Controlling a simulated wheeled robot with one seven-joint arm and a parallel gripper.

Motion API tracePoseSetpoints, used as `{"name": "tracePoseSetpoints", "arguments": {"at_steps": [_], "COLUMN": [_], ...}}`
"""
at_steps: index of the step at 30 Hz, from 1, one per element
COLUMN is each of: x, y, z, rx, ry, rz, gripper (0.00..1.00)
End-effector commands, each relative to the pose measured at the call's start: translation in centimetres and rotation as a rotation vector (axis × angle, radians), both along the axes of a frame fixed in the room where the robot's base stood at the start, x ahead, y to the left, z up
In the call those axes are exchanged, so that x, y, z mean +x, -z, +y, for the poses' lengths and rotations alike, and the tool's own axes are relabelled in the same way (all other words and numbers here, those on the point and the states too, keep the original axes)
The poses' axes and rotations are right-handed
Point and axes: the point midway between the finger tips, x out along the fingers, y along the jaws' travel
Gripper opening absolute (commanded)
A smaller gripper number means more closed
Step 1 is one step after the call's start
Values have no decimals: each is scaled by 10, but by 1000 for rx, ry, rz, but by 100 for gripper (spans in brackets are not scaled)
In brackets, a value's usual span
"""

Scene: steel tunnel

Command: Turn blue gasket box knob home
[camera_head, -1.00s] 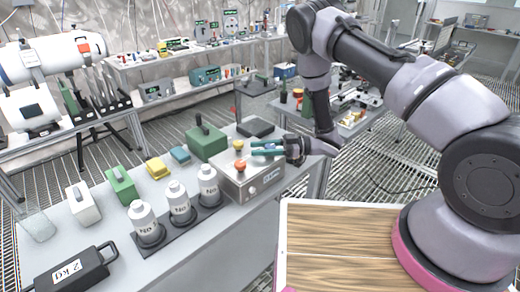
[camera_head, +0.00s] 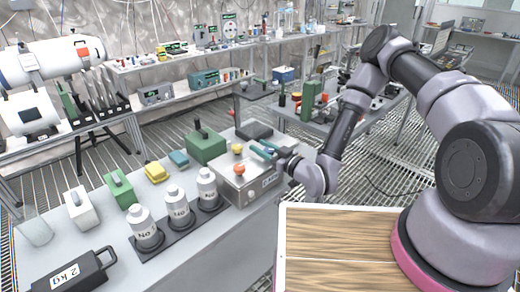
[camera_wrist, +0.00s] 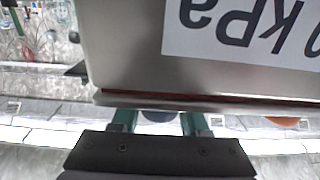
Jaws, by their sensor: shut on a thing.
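The steel gasket box (camera_head: 238,190) stands at the right end of the grey bench, with a yellow knob (camera_head: 237,149) and an orange knob (camera_head: 239,169) on its top. In the wrist view the box wall (camera_wrist: 130,50) shows with an upside-down kPa label. The blue knob (camera_wrist: 157,116) shows partly, between the two teal fingers of my gripper (camera_wrist: 158,122). In the head view my gripper (camera_head: 264,150) reaches over the box from the right, shut on the blue knob, which its fingers mostly hide there.
White canisters (camera_head: 178,208) in a dark rack stand left of the box. A green box with a handle (camera_head: 205,146) and a dark block (camera_head: 254,131) stand behind it.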

Motion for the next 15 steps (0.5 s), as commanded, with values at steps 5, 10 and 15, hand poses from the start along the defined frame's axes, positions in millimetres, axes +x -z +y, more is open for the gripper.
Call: {"name": "tracePoseSetpoints", "arguments": {"at_steps": [5,10,15], "x": [4,7,9], "y": [1,1,2], "z": [-5,-9,-13], "rx": [5,5,1], "ry": [176,337,484], "rz": [7,7,7], "gripper": [0,0,0]}}
